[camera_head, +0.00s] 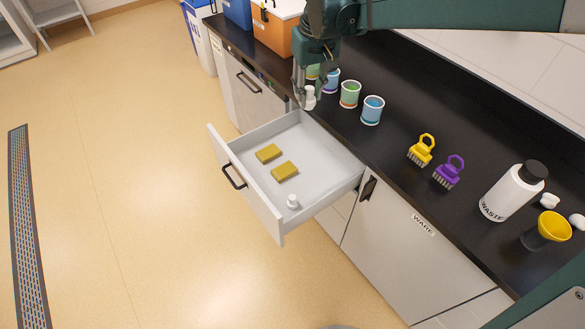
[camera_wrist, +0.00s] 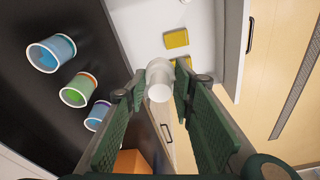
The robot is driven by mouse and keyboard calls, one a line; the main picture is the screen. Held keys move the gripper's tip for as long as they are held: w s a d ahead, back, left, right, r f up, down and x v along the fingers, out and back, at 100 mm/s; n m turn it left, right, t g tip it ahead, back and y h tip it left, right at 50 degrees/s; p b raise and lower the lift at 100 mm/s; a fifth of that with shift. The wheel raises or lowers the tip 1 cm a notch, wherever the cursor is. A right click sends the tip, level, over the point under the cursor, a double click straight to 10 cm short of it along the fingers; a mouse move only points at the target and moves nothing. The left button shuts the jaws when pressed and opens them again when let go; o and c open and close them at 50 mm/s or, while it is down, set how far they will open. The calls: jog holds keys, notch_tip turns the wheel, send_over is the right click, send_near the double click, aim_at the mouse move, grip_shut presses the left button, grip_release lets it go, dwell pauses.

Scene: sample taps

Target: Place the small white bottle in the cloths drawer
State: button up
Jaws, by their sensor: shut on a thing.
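My gripper (camera_head: 305,88) is shut on a small white bottle (camera_head: 309,99), at the counter edge beside the cups in the head view. In the wrist view the bottle (camera_wrist: 160,78) sits between the green finger pads, seen nearly end-on. The open drawer (camera_head: 335,182) is below the counter, with a white interior. Two yellow cloth-like blocks (camera_head: 268,153) (camera_head: 285,171) lie in it, and a second small white bottle (camera_head: 292,202) stands near its front right corner. The drawer also shows behind the held bottle in the wrist view (camera_wrist: 199,20).
On the black counter stand green and blue cups (camera_head: 349,94), a yellow brush (camera_head: 421,150), a purple brush (camera_head: 448,172), a WASTE bottle (camera_head: 512,192) and a yellow-topped cup (camera_head: 546,232). An orange box (camera_head: 272,34) is at the back. Much of the drawer floor is clear.

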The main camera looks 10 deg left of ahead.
jog(key=s+a+n, duration=0.1)
jog(key=s+a, duration=0.2)
jog(key=a, duration=0.1)
jog(key=s+a+n+b, duration=0.1)
jog(key=s+a, duration=0.2)
jog(key=s+a+n, duration=0.1)
jog(key=s+a, duration=0.3)
jog(key=shift+s+a+f+b, duration=0.1)
jog(key=shift+a+f+b, duration=0.2)
jog(key=shift+f+b, duration=0.1)
jog(key=shift+c, duration=0.2)
send_over(271, 195)
notch_tip(271, 195, down, 26)
jog(key=shift+s+d+f, duration=0.15)
jog(key=shift+d+f, duration=0.1)
jog(key=shift+f, duration=0.55)
jog(key=shift+f, duration=0.1)
jog(key=shift+f+b, duration=0.75)
jog(key=shift+f, duration=2.3)
jog(key=shift+f+b, duration=0.5)
jog(key=shift+f, duration=1.35)
jog(key=shift+o, duration=0.2)
jog(key=shift+f, duration=0.15)
